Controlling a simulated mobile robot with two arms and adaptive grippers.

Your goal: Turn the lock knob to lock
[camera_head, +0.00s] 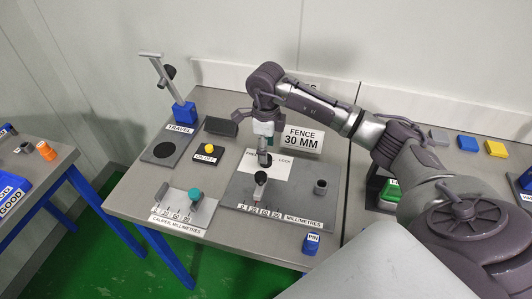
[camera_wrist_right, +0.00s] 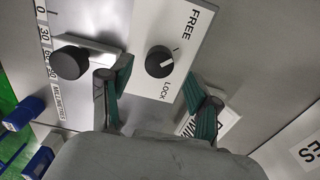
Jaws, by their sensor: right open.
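The lock knob (camera_wrist_right: 159,61) is a round black knob with a white pointer line, set on a white plate (camera_wrist_right: 190,30) printed FREE and LOCK. In the wrist view my right gripper (camera_wrist_right: 157,76) is open, with one green-padded finger on each side of the knob. The fingers look apart from it. I cannot tell the height gap or which word the pointer marks. In the head view the right gripper (camera_head: 264,148) hangs over the white plate (camera_head: 280,168) and partly hides the knob. My left gripper is not in view.
A fence with a black knob (camera_wrist_right: 70,62) stands beside the plate near a millimetre scale. A FENCE 30 MM sign (camera_head: 302,138) stands behind.

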